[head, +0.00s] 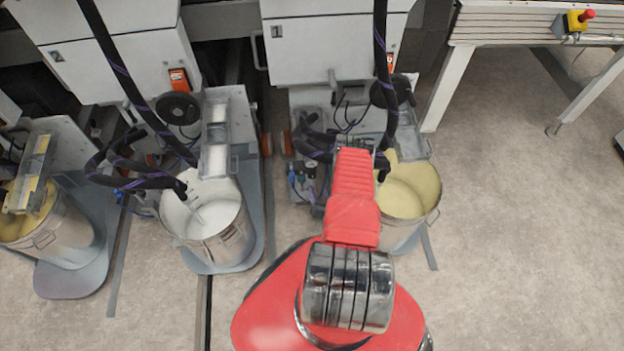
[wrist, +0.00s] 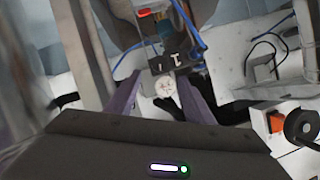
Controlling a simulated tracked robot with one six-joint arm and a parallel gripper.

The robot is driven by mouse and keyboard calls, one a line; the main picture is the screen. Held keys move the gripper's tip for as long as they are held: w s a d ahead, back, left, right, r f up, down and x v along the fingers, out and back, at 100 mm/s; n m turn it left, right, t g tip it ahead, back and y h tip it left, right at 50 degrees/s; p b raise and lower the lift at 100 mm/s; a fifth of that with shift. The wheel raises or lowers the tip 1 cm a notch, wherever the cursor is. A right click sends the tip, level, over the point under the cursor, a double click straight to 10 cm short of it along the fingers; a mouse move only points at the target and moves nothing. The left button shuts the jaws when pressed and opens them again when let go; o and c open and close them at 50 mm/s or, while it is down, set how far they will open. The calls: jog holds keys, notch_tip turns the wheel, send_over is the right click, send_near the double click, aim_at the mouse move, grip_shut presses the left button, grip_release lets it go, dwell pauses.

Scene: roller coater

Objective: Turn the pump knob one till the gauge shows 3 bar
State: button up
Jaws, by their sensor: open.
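In the wrist view, a round white gauge (wrist: 165,87) shows between the two purple fingers of my gripper (wrist: 159,80). The fingers are apart with nothing held. The gauge's pointer is too small and blurred to read. Just above the gauge is a dark block (wrist: 168,64) with small pale marks. I cannot tell which part is the pump knob one. In the head view, the red arm is mine and reaches toward the right-hand pump station; my gripper is hidden there.
Blue hoses (wrist: 192,35) run close by the gauge. A white box with an orange switch (wrist: 275,121) and a black handwheel (wrist: 303,126) are at right. In the head view, metal buckets hold white liquid (head: 207,205) and yellow liquid (head: 405,192). Floor (head: 530,230) at right is clear.

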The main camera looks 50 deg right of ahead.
aim_at(312, 177)
jog(key=x, duration=1)
jog(key=shift+w+d+f, duration=0.1)
jog(key=shift+w+f, duration=0.05)
jog(key=c, duration=1)
jog(key=shift+c, duration=0.2)
